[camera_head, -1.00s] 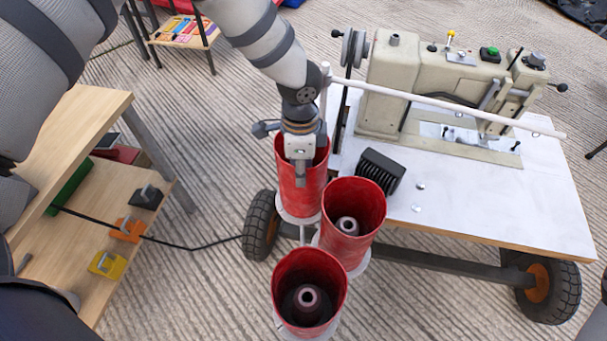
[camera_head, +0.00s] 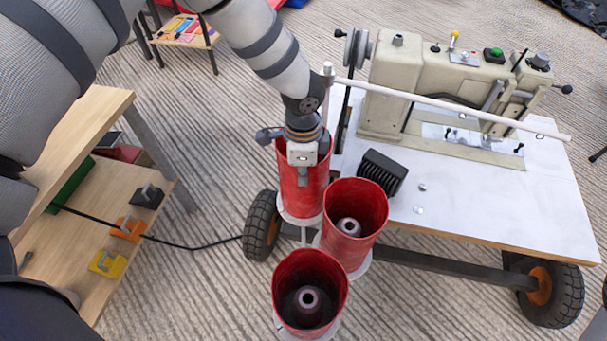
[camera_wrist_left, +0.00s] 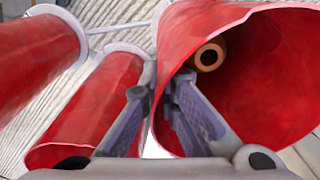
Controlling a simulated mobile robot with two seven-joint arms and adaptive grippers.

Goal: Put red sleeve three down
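Three red sleeves stand in a cluster beside the sewing table. The far sleeve (camera_head: 302,200) is upright and has my left gripper (camera_head: 302,175) at its top. In the left wrist view the gripper (camera_wrist_left: 162,85) has one finger outside and one inside the sleeve (camera_wrist_left: 262,85), with the tips close together on its wall. A post with an orange ring end (camera_wrist_left: 208,55) shows inside that sleeve. The middle sleeve (camera_head: 352,240) and the near sleeve (camera_head: 310,318) stand around their own posts on pale discs. The right gripper does not show.
The sewing machine (camera_head: 455,80) stands on a white table (camera_head: 500,205) with wheels (camera_head: 262,225). A black brush-like block (camera_head: 382,172) lies near the far sleeve. A white bar (camera_head: 450,102) crosses above the table. A wooden shelf (camera_head: 75,240) is at left.

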